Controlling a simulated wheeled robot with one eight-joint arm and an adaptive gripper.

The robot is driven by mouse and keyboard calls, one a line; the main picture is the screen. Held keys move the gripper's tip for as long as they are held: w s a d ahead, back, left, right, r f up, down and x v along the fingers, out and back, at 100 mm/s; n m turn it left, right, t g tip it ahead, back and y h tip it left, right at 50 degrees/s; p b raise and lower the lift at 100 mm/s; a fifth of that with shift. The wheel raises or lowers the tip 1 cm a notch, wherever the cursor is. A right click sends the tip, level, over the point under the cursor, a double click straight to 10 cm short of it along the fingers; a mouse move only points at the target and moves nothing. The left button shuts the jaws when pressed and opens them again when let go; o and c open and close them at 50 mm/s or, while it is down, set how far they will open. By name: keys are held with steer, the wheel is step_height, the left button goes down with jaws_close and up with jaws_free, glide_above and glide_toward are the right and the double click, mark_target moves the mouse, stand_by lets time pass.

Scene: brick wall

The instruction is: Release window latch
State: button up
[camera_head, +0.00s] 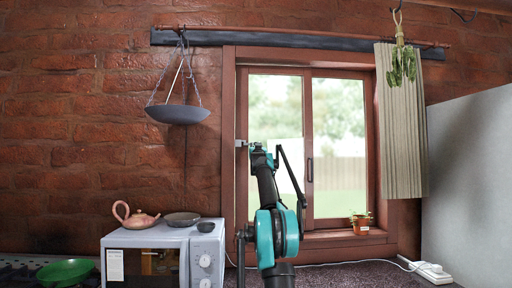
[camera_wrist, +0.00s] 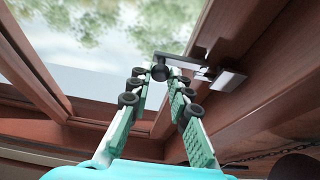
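The window latch (camera_wrist: 228,79) shows in the wrist view as a grey metal plate on the brown frame. A dark handle bar with a round black knob (camera_wrist: 160,73) reaches left from it. My gripper (camera_wrist: 158,84) is open, its two green fingers on either side of the knob near their tips. I cannot tell whether either finger touches it. In the head view the latch (camera_head: 240,143) is a small grey piece on the left window frame. My gripper (camera_head: 256,149) is just right of it, small and partly hidden by my arm.
The wooden window (camera_head: 307,150) has two panes. A microwave (camera_head: 160,255) with a teapot (camera_head: 135,216) on it stands at lower left. A hanging scale pan (camera_head: 178,114) is left of the window. A curtain (camera_head: 402,135) and a small potted plant (camera_head: 361,224) are at right.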

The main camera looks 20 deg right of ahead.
jaws_close()
steer(key=shift+f+m, duration=0.15)
steer(key=shift+m, duration=0.15)
steer(key=a+f+m+g+h, duration=0.1)
steer(key=m+h, duration=0.1)
steer(key=m, duration=0.2)
steer(key=a+f+m+g+h, duration=0.1)
steer(key=m+g, duration=0.1)
steer(key=m, duration=0.3)
steer(key=w+a+f+m+g+h, duration=0.1)
steer(key=f+m+h, duration=0.1)
steer(key=m, duration=0.3)
steer(key=shift+f+g+h, duration=0.1)
steer(key=shift+g+h, duration=0.2)
steer(key=shift+g, duration=0.1)
steer(key=shift+m, duration=0.4)
steer(key=o, duration=0.6)
jaws_free()
steer(key=shift+s+a, duration=0.1)
